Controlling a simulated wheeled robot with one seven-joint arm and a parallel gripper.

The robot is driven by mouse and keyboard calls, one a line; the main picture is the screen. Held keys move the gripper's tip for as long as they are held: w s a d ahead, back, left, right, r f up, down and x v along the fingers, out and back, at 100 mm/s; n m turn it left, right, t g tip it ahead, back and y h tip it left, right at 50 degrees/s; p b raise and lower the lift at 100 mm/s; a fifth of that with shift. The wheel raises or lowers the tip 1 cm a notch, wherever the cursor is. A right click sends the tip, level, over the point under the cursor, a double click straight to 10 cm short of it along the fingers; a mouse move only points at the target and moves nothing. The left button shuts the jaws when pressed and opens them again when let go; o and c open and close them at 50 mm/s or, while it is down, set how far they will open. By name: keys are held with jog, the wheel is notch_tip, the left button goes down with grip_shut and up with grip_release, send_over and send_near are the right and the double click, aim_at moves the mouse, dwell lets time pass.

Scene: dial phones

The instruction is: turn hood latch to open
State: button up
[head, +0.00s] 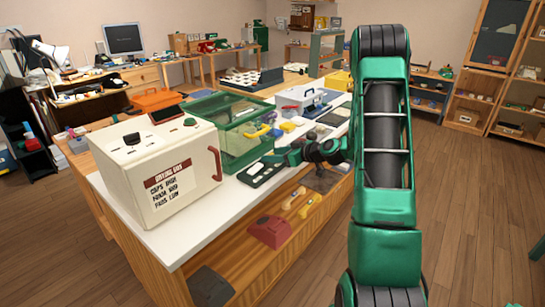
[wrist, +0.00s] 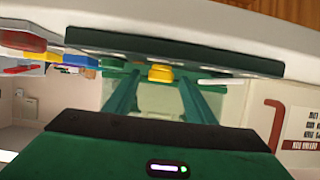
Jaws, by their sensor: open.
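A green see-through hood (head: 232,128) stands on the white counter, right of a white box. A yellow piece (head: 258,132) shows at its front and looks like the latch; its exact turn is too small to tell. A yellow piece also shows in the wrist view (wrist: 160,73), between my fingertips in the picture and beyond them; I cannot tell whether they touch it. My gripper (head: 270,158) is low in front of the hood, open, with nothing seen held. In the wrist view its two green fingers (wrist: 158,88) are spread apart.
The white box (head: 150,175) with a red handle (head: 215,163) stands close at left. A dark flat holed tray (head: 260,174) lies near my gripper at the counter's front. Small coloured items and a white case (head: 300,98) are to the right. A shelf below holds a red object (head: 270,231).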

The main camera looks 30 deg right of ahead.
jog(key=v, duration=1)
jog(key=shift+s, duration=0.1)
jog(key=s+a+m+g+h, duration=0.1)
jog(key=s+a+g, duration=0.6)
jog(key=s+a, duration=0.25)
jog(key=s+r+m+g+h, duration=0.1)
jog(key=s+r+m+g, duration=0.1)
jog(key=s, duration=0.7)
jog(key=s+a+r+m+g+h, duration=0.1)
jog(key=s+m, duration=0.3)
jog(key=s, duration=0.5)
jog(key=s+r+m+g+h, duration=0.1)
jog(key=s+r+m+g, duration=0.1)
jog(key=s, duration=0.7)
jog(key=shift+s+a+r+m+g+h, duration=0.35)
jog(key=shift+r+m, duration=0.2)
jog(key=shift+m, duration=0.25)
jog(key=shift+w, duration=0.1)
